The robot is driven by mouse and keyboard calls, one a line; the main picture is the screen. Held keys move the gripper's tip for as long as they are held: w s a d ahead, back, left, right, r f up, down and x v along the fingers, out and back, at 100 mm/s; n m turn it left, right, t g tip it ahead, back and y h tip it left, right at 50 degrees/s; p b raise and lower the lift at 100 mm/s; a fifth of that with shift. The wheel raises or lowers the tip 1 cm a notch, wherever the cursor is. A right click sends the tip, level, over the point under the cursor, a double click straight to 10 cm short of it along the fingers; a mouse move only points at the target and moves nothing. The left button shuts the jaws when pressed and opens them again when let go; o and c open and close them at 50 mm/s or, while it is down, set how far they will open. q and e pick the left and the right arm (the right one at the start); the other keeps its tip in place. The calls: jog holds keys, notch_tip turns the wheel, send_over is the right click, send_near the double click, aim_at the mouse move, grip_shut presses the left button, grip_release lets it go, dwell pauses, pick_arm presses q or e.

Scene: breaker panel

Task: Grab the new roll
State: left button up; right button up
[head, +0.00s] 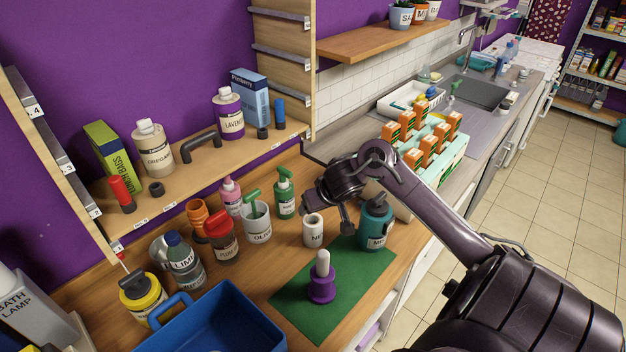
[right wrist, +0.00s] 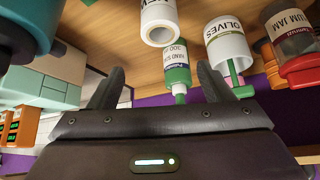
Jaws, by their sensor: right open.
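The new roll (head: 313,231) is a small white cylinder with a dark hole and lettering that starts "NE". It stands upright on the wooden counter just behind the green mat (head: 290,298). My right gripper (head: 328,212) is open and empty, behind and slightly above the roll. In the right wrist view the roll (right wrist: 160,22) lies beyond the open fingers (right wrist: 160,88), apart from them. A purple holder (head: 322,292) with a pale upright post stands on the mat. My left gripper is not in view.
A teal bottle (head: 376,226) stands close to the right of the roll. A white olives pot (head: 256,224), a green soap bottle (head: 286,196) and a plum jam jar (head: 222,240) stand to the left. A blue bin (head: 225,325) is at the front left.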

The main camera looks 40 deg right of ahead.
aim_at(311, 227)
jog(key=b+x, duration=0.2)
jog(key=x, duration=0.2)
jog(key=s+f+b+x, duration=0.1)
jog(key=b+x, duration=0.1)
jog(key=x, duration=0.3)
jog(key=s+a+b+x, duration=0.1)
jog(key=b+x, duration=0.1)
jog(key=x, duration=0.2)
jog(key=shift+d+f, duration=0.1)
jog(key=shift+f, duration=0.4)
jog(key=shift+s, duration=0.1)
jog(key=shift+c, duration=0.4)
jog(key=c, duration=1)
